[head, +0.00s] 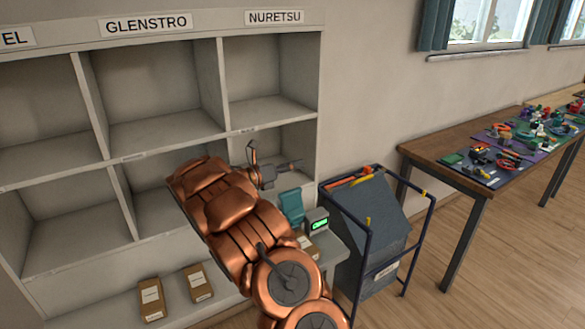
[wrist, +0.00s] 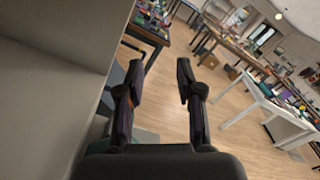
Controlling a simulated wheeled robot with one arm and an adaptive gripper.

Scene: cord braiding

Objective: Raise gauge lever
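My gripper (head: 275,155) is in front of the shelf at the lower NURETSU compartment, at the end of my copper arm. In the wrist view its two dark fingers (wrist: 157,82) stand wide apart with nothing between them. A small grey device with a lit green display (head: 317,222) stands below and right of the gripper, on the low ledge. A teal upright piece (head: 291,204) is just left of it. I cannot tell which part is the gauge lever; my arm hides part of this area. The gripper is apart from the device, which I cannot make out in the wrist view.
The pale shelf unit (head: 223,85) has mostly empty compartments and small boxes (head: 152,299) on its bottom ledge. A dark-framed cart with a blue-grey bin (head: 372,235) stands right of the device. A long wooden table (head: 437,152) with colourful items lines the wall.

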